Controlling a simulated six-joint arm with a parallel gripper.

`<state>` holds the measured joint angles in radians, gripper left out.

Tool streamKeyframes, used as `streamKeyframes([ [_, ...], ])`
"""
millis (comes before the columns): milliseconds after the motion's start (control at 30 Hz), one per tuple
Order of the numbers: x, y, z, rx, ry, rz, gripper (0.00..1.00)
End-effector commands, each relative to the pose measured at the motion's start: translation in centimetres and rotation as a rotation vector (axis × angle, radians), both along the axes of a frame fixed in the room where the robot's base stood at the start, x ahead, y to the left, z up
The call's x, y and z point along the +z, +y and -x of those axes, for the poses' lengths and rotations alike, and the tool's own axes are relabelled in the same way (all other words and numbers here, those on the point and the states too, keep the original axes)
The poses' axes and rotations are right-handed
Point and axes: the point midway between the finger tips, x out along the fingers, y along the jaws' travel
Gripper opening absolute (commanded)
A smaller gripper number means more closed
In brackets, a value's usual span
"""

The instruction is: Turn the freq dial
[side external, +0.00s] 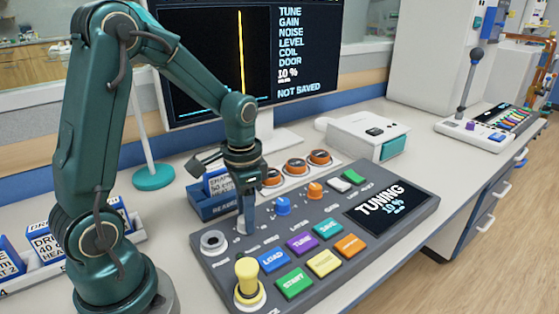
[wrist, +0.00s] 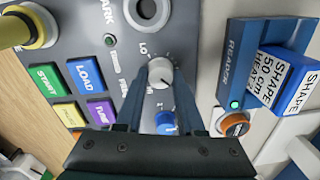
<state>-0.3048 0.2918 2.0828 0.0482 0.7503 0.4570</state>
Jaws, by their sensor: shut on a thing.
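The freq dial (wrist: 160,74) is a round, pale grey knob with LO marked beside its scale. It sits between my fingertips in the wrist view. My gripper (side external: 245,222) points down at the grey console (side external: 222,262) and is shut on the dial, one finger on each side. In the side view the fingers mostly hide the dial. The console's screen (side external: 388,207) reads TUNING 10 %. The monitor (side external: 305,45) shows a yellow vertical line and lists TUNE, GAIN, NOISE, LEVEL, COIL, DOOR, 10 % and NOT SAVED.
A blue knob (side external: 283,206) and an orange knob (side external: 315,191) stand close by. A yellow plunger (side external: 247,282) and several coloured buttons fill the console's front. The blue reader (side external: 208,208) holds a SHAPE cartridge (wrist: 288,80) behind the dial. A white box (side external: 368,137) stands behind the console.

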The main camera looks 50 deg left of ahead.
Motion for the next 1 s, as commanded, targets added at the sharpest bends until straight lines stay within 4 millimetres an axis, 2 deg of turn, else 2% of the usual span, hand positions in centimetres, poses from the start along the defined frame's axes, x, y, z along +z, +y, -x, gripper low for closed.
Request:
streamKeyframes([
  [400, 0.09, -0.02, 0.02, -0.164, -0.001, 0.000, 0.00],
  [900, 0.10, -0.03, 0.03, -0.181, -0.001, 0.000, 0.00],
  [933, 0.10, -0.03, 0.02, -0.181, -0.001, 0.000, 0.45],
  [1000, 0.08, -0.03, 0.02, -0.181, -0.001, 0.000, 0.67],
])
